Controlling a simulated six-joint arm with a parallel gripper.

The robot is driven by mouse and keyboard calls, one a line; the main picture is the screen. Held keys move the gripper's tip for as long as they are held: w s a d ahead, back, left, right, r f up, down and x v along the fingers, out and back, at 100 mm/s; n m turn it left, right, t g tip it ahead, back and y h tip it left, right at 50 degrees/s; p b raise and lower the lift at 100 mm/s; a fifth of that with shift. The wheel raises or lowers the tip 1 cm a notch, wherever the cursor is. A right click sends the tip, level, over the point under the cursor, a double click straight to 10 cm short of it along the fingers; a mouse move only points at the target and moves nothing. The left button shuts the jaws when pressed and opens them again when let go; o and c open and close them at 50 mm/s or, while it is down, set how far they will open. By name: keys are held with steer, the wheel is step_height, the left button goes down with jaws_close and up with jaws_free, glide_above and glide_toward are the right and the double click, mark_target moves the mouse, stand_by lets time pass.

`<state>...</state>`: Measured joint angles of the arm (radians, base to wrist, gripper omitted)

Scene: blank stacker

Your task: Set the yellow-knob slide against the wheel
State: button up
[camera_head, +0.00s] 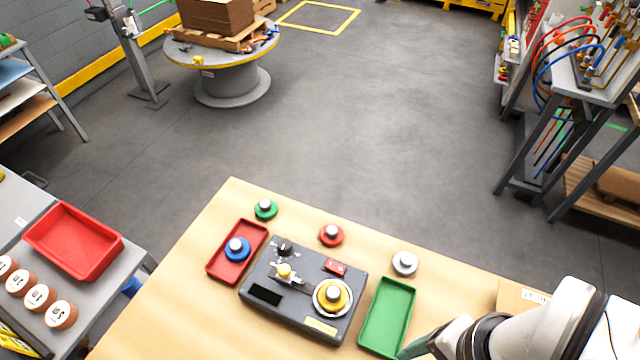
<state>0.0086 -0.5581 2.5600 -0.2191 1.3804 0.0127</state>
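A dark grey machine box (262,310) sits on the wooden table. The yellow-knob slide (284,271) is on its top, left of centre. A yellow disc with a grey knob (333,295) sits in the pale round wheel (317,301) at the box's right end. A dark bar lies between slide and wheel, and the yellow knob stands apart from the wheel. My gripper (418,347) is at the bottom edge, right of the box, by the green tray's near corner. Its fingers are not clearly visible, so I cannot tell if it is open.
The box also carries a black knob (284,247) and a red switch (335,267). A green tray (388,312) lies to its right. A red tray (218,269) holds a blue disc (237,250). Green (265,210), red (331,236) and grey (404,263) discs stand along the far edge.

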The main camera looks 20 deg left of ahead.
steer(key=shift+w+a+r+n, duration=0.15)
steer(key=shift+w+r+n, duration=0.05)
steer(key=shift+w+n, duration=0.1)
steer(key=shift+c, duration=0.2)
steer(key=r+n+h, duration=0.1)
steer(key=n+h, duration=0.1)
steer(key=n, duration=1.6)
glide_above(284, 269)
step_height(284, 269, down, 16)
steer(key=shift+r, duration=0.25)
jaws_close()
